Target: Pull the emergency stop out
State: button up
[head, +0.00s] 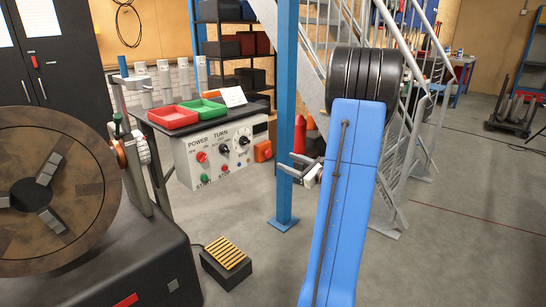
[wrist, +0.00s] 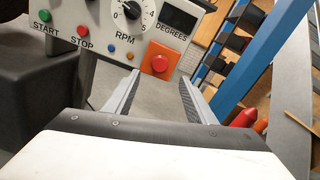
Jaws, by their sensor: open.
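The emergency stop is a round red button (wrist: 160,63) on an orange box at the lower right edge of the control panel, in the wrist view. The orange box (head: 263,151) also shows in the head view, at the panel's right end. My gripper (head: 291,163) is open and empty, to the right of the box in the head view. In the wrist view the open fingers of my gripper (wrist: 158,78) point towards the button, which appears just beyond and between the tips. The fingers are apart from it. How far the button stands out is unclear.
The grey control panel (head: 221,157) carries knobs and small buttons, with red and green trays above it. A blue post (head: 288,100) stands close to my gripper. A large chuck disc (head: 50,190) is at left, and a yellow-topped pedal (head: 225,255) is on the floor.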

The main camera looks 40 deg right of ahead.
aim_at(269, 154)
jog(key=w, duration=0.9)
jog(key=shift+w+a, duration=0.1)
jog(key=shift+a, duration=0.3)
jog(key=shift+c, duration=0.3)
grip_shut()
jog(key=shift+s, duration=0.85)
jog(key=shift+o, duration=0.3)
grip_release()
jog(key=shift+s+d, duration=0.1)
jog(key=s+d, duration=0.1)
jog(key=s, duration=1.6)
jog(key=shift+s+d, duration=0.15)
jog(key=shift+d, duration=0.05)
